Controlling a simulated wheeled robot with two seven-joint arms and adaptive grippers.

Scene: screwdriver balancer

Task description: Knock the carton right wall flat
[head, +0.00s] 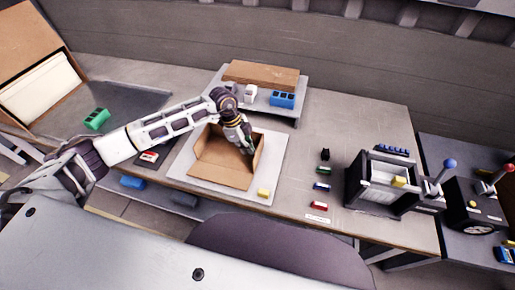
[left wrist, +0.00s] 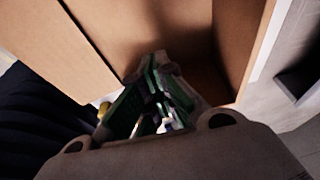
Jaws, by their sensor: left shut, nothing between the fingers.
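The brown cardboard carton (head: 222,169) sits on a pale square board (head: 272,150) on the workbench. Its front side lies folded down flat toward me. Its right wall (head: 260,151) stands up at the right, partly hidden by my gripper. My left gripper (head: 247,148) reaches in from the left over the carton and points down just inside the right wall. The left wrist view shows its fingers (left wrist: 160,110) shut and empty, with cardboard walls (left wrist: 240,40) close around them. I cannot tell whether the fingers touch the wall. My right gripper is not in view.
Behind the carton is a raised shelf with a cardboard piece (head: 260,74) and a blue block (head: 282,99). A yellow block (head: 264,193) sits at the board's front right corner. Small coloured parts (head: 322,187) and a grey machine (head: 381,182) stand farther right.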

